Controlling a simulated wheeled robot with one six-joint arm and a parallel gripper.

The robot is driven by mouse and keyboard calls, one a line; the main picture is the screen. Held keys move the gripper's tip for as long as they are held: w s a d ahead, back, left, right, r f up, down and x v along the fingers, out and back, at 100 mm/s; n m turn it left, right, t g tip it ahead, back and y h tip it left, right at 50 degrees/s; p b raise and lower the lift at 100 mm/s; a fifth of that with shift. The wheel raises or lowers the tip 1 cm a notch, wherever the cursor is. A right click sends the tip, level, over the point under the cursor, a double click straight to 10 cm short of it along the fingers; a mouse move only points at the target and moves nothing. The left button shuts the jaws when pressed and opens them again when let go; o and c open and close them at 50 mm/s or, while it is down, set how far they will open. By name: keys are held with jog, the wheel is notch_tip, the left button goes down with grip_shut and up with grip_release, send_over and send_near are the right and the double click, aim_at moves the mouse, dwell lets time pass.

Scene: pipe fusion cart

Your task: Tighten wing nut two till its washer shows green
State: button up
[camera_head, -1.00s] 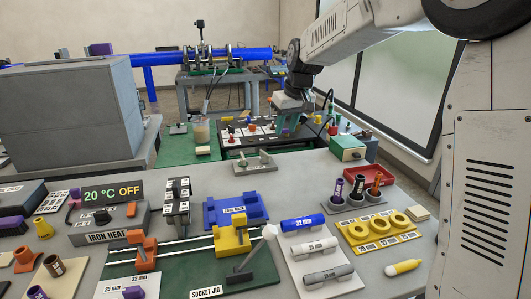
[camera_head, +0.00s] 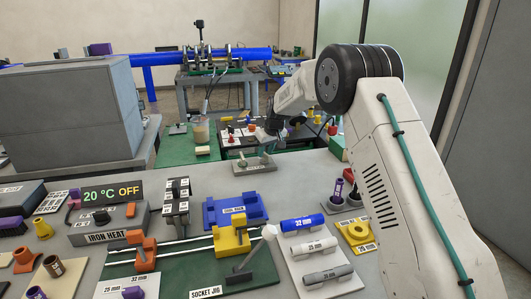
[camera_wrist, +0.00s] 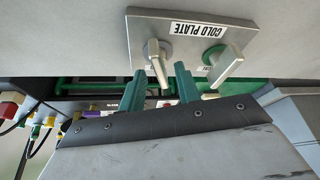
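The grey cold plate (camera_wrist: 240,24) fills the top of the wrist view, its label upside down. Two grey wing nuts stand on it. The left one (camera_wrist: 157,62) has a pale washer and no green visible; the right one (camera_wrist: 225,65) has green at its base (camera_wrist: 213,53). I cannot read a number on either. My gripper (camera_wrist: 160,76) is open, its teal fingers apart on either side of the left wing nut's end; contact cannot be told. In the head view the cold plate (camera_head: 244,170) lies at the table's far edge, and my gripper (camera_head: 266,138) is just behind it, partly hidden.
The green socket jig (camera_head: 262,268) and blue holder (camera_head: 222,214) stand nearer on the table. Labelled pipes, including a blue one (camera_head: 302,223), lie at right. A dark board (camera_head: 228,142) with small parts is behind the plate. My arm covers the right side.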

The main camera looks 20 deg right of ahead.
jog(key=shift+w+f, duration=0.25)
jog(key=shift+f, duration=0.3)
jog(key=shift+c, duration=0.3)
grip_shut()
jog(key=shift+a+m+h, duration=0.15)
jog(key=shift+m+h, duration=0.85)
jog(key=shift+m, duration=1.4)
